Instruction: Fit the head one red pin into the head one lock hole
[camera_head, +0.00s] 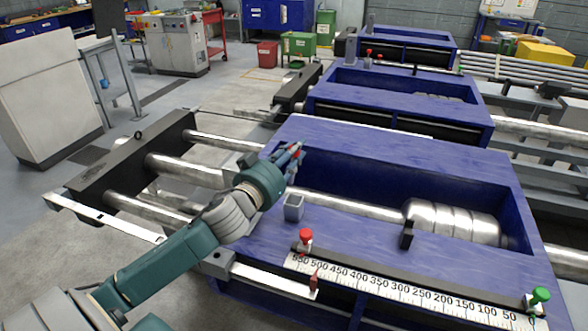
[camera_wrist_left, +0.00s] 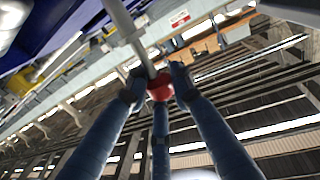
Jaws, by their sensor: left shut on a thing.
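My left gripper (camera_head: 294,158) reaches in from the left, over the near blue machine head (camera_head: 350,140). In the left wrist view its blue fingers are shut around the red knob of a pin (camera_wrist_left: 160,92), and the pin's grey shaft runs away from the fingers. In the head view only a little red shows between the fingers. A small grey block (camera_head: 294,208) with a dark opening on top stands on the blue frame, just below and apart from the gripper. It looks like the lock hole, but the hole's inside is not visible. My right gripper is not in view.
A red-knobbed pin (camera_head: 305,238) and a green-knobbed pin (camera_head: 540,296) stand along the numbered scale (camera_head: 400,290) at the front. A steel roller (camera_head: 450,221) lies in the blue recess. More blue heads (camera_head: 400,95) stand behind.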

